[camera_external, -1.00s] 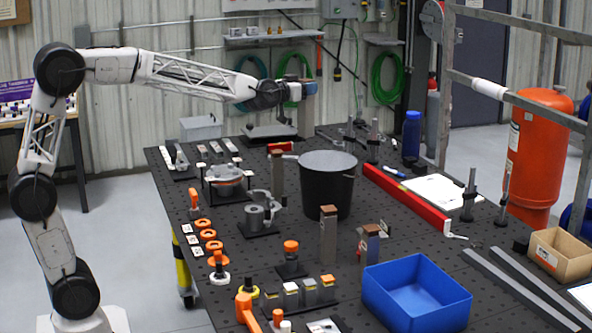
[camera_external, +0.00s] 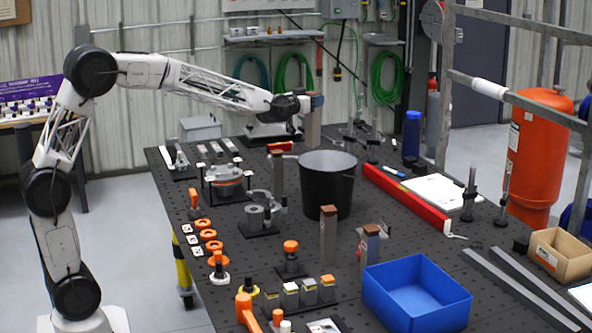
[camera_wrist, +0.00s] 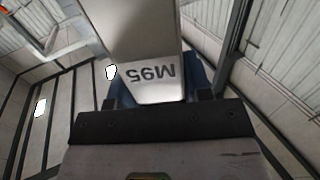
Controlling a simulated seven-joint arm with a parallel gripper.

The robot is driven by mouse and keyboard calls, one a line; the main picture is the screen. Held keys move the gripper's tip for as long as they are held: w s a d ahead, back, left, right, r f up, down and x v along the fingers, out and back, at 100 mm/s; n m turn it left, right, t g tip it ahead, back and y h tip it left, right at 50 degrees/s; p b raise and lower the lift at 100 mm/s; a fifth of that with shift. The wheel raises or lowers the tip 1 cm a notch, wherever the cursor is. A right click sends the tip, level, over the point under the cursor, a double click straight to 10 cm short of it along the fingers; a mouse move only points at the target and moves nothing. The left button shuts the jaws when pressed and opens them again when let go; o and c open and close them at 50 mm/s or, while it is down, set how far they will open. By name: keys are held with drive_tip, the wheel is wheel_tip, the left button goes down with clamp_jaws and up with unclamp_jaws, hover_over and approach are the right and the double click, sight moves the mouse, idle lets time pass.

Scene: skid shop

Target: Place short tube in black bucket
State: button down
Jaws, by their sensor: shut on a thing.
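In the wrist view the tube (camera_wrist: 150,88) fills the upper middle and shows "M95" upside down. The bucket stands open and upright mid-table; its inside bottom is hidden. Similar square tubes stand left of the bucket (camera_external: 277,180) and in front of it (camera_external: 328,240) (camera_external: 371,247).
A red bar (camera_external: 408,200) lies right of the bucket. A blue bin (camera_external: 417,300) is at the front right. Clamps and small fixtures crowd the left side of the black table. A blue bottle (camera_external: 411,135) stands at the back right.

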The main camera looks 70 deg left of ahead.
idle(0.3)
wheel_tip(320, 180, down, 14)
idle(0.6)
drive_tip(key=shift+f, duration=2.55)
drive_tip(key=c, duration=0.5)
unclamp_jaws()
drive_tip(key=shift+c, duration=0.2)
approach(308, 140)
drive_tip(key=shift+d+f, duration=0.1)
drive_tip(key=shift+f, duration=1.85)
